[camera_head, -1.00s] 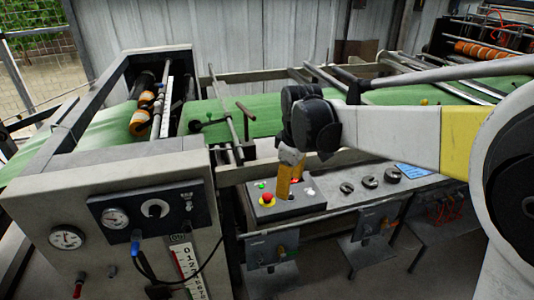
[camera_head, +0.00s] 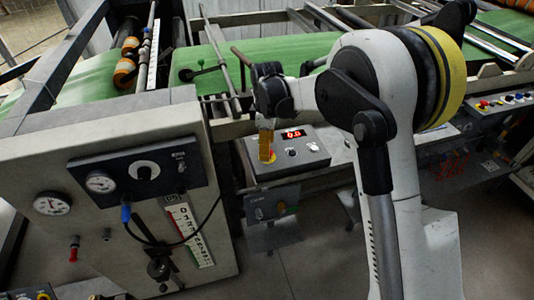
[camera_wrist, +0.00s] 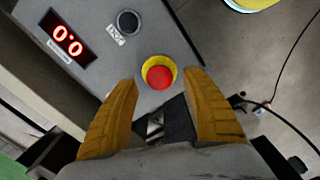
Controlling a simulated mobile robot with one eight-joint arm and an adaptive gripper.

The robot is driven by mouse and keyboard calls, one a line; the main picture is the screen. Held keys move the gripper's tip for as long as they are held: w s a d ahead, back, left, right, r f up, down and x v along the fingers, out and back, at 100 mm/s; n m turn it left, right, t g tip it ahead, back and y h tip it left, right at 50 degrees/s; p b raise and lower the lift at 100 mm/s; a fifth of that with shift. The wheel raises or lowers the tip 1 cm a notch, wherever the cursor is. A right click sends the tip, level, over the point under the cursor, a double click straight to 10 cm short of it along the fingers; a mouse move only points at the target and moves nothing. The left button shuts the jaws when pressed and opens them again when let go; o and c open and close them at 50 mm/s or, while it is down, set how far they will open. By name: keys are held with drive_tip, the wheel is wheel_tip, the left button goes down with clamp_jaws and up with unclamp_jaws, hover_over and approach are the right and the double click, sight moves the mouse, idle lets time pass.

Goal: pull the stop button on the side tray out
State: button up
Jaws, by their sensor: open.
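The stop button (camera_wrist: 159,75) is red with a yellow collar, on the grey side tray (camera_wrist: 150,22) in the wrist view. My gripper (camera_wrist: 162,95) is open, its two orange fingers on either side of and a little short of the button in that view. The fingers appear apart from the button. In the head view my gripper (camera_head: 266,147) points down over the left end of the side tray (camera_head: 313,158). There the fingers mostly hide the button, with a bit of red and yellow showing beside them.
A red digital display (camera_wrist: 66,39) and a black knob (camera_wrist: 128,22) sit on the tray near the button. A large grey cabinet with gauges (camera_head: 110,210) stands left of the tray. A green web (camera_head: 220,62) and rollers run behind it.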

drive_tip(key=shift+f, duration=0.65)
clamp_jaws()
drive_tip(key=shift+r+p, duration=0.5)
drive_tip(key=shift+r, duration=0.15)
drive_tip(key=shift+f, duration=0.1)
unclamp_jaws()
wheel_tip(320, 180, up, 12)
